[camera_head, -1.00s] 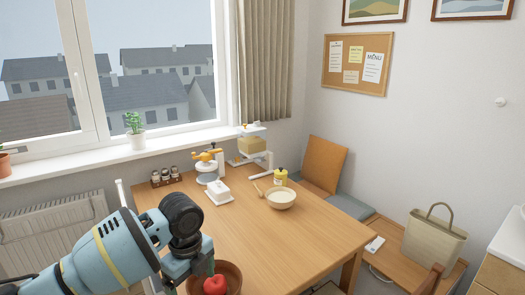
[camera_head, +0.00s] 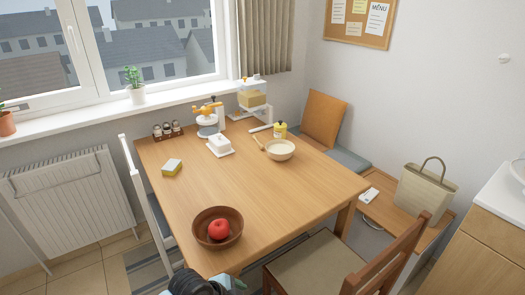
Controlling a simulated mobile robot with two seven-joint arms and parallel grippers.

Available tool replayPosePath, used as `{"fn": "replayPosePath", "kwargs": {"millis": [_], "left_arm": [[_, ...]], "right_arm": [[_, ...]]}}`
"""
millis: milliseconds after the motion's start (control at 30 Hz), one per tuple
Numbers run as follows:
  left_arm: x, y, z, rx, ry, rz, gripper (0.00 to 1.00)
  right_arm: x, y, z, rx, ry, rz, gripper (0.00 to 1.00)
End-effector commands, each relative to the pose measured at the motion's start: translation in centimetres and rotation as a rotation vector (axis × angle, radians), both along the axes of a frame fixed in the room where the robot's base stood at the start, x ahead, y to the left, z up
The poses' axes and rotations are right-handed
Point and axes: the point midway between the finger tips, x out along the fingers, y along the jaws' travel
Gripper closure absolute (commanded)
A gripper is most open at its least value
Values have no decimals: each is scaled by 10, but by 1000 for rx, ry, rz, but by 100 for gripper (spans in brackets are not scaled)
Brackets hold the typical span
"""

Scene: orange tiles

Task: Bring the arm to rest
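My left arm shows only as a dark, light-blue-edged wrist part (camera_head: 205,284) at the bottom edge of the head view, just below the wooden bowl. Its fingertips are cut off by the frame, so I cannot see whether the gripper is open or shut. My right arm and gripper are not in view. The brown wooden bowl (camera_head: 231,241) stands on the near part of the table, with a red apple (camera_head: 219,229) in it. The wrist part appears apart from the bowl.
The wooden table (camera_head: 285,200) has a clear middle. A chair (camera_head: 315,262) is at the near right, a radiator (camera_head: 70,195) left.

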Motion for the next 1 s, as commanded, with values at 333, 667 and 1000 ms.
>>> {"fn": "replayPosePath", "kwargs": {"millis": [333, 667, 1000], "left_arm": [[-73, 15, -49, -220, 40, 451, 12], [-158, 74, -77, -326, 37, 871, 12], [-243, 140, -79, -343, -17, 1144, 12]], "right_arm": [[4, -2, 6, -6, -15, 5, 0], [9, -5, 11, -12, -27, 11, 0], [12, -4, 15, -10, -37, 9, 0]]}}
